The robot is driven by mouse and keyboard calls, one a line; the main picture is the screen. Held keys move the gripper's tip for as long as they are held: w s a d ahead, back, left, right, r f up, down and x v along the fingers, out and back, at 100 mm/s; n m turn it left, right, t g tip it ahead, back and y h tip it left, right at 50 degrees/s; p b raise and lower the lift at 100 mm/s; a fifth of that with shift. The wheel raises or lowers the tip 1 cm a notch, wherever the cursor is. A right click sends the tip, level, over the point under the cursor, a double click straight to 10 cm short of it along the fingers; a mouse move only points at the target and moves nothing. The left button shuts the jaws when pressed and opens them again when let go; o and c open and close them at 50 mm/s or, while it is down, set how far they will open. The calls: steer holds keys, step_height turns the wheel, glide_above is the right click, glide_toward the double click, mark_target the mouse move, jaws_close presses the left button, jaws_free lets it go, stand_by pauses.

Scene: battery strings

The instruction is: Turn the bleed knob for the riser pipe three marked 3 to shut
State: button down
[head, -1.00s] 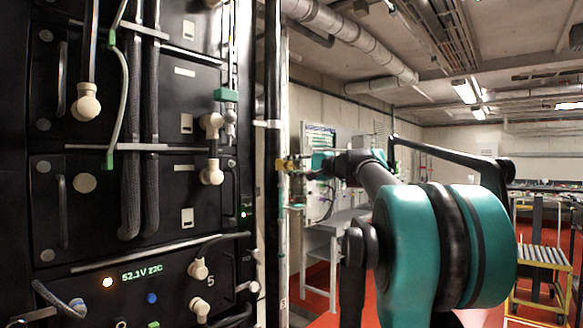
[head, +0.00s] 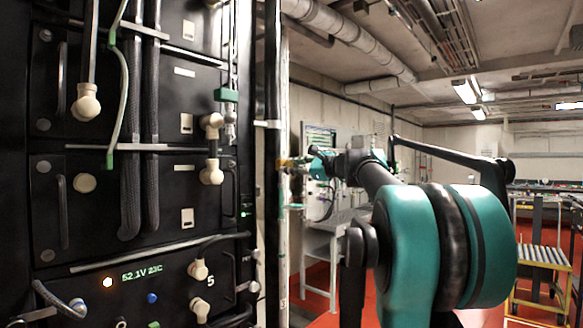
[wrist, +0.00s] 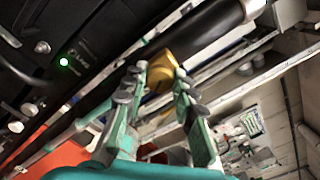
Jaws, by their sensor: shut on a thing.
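The pale riser pipe (head: 283,225) with a small 3 low on it stands upright beside the black rack. A brass-coloured bleed knob (head: 284,163) sticks out from it at mid height. In the wrist view the knob (wrist: 163,68) lies between my two fingertips. My gripper (head: 296,165) reaches it from the right in the head view and is shut on it. The fingers (wrist: 158,88) hide part of the knob in the wrist view. The knob's exact turn angle cannot be told.
The black battery rack (head: 105,200) with hoses and cream elbow fittings fills the left. A dark upright pipe (head: 272,80) stands close beside the riser. A grey bench (head: 335,228) is behind my gripper. A yellow cart (head: 541,258) stands at the right.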

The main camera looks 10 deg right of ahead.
steer(key=m, duration=0.5)
steer(key=shift+m, duration=0.3)
steer(key=shift+f, duration=0.1)
stand_by(0.4)
steer(key=c, duration=1.2)
jaws_free()
steer(key=shift+d, duration=0.1)
steer(key=v, duration=1.2)
